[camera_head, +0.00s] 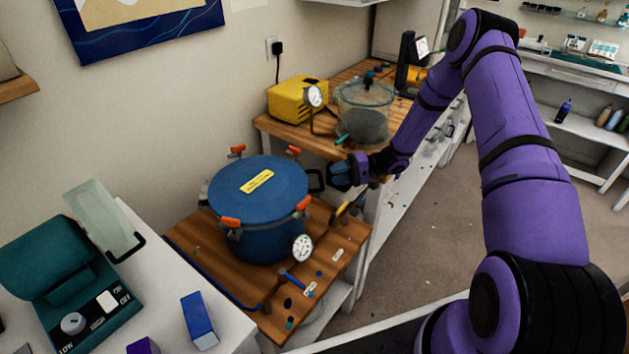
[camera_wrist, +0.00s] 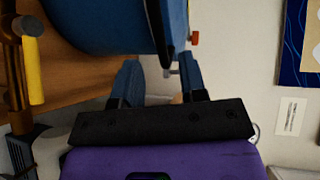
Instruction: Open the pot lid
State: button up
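The blue pot (camera_head: 265,235) stands on a wooden-topped stand, its round blue lid (camera_head: 285,182) on top with a yellow label. Several orange-tipped clamps sit around the rim and a dial gauge (camera_head: 302,248) is on its front. A black loop handle (camera_head: 316,181) sticks out on the right side. My gripper (camera_head: 335,176) is just right of this handle. In the wrist view my gripper (camera_wrist: 160,70) has its two blue fingers apart, with nothing clearly between them. The blue pot (camera_wrist: 105,20) is ahead of them there; contact with the handle cannot be told.
A wooden bench (camera_head: 290,130) behind holds a yellow machine (camera_head: 292,98) and a clear chamber (camera_head: 364,110). A teal machine (camera_head: 70,270) and a blue box (camera_head: 199,320) are on the white table at left. A yellow-handled tool (camera_wrist: 34,70) is beside the pot.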

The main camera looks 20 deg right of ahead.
jog(key=x, duration=0.7)
jog(key=shift+a, duration=0.25)
grip_shut()
